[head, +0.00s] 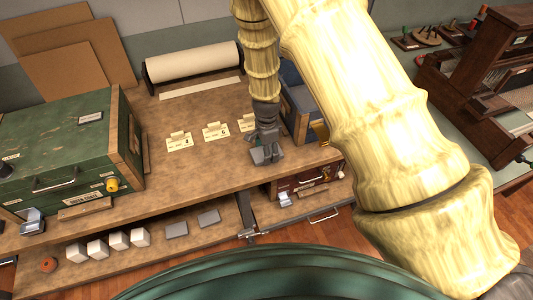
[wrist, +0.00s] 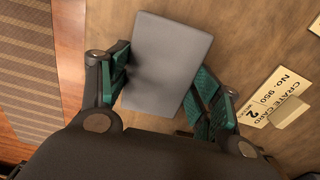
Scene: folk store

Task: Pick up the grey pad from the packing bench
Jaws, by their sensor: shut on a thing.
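The grey pad (wrist: 172,55) is a flat, plain rectangle between my gripper's green-lined fingers in the wrist view. My gripper (wrist: 163,72) is shut on it, with one finger along each side. In the head view my gripper (head: 265,145) points down near the front edge of the packing bench (head: 205,165), and a bit of the pad (head: 257,155) shows beside the fingers. The gripper hides most of the pad there. I cannot tell whether the pad touches the bench top.
Crate cards (head: 215,131) lie behind and left of my gripper. A green crate (head: 70,150) stands at the left, a paper roll (head: 193,63) at the back, and a blue-lined box (head: 300,105) close right. White cubes (head: 97,249) and flat grey pieces (head: 209,218) sit on the lower shelf.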

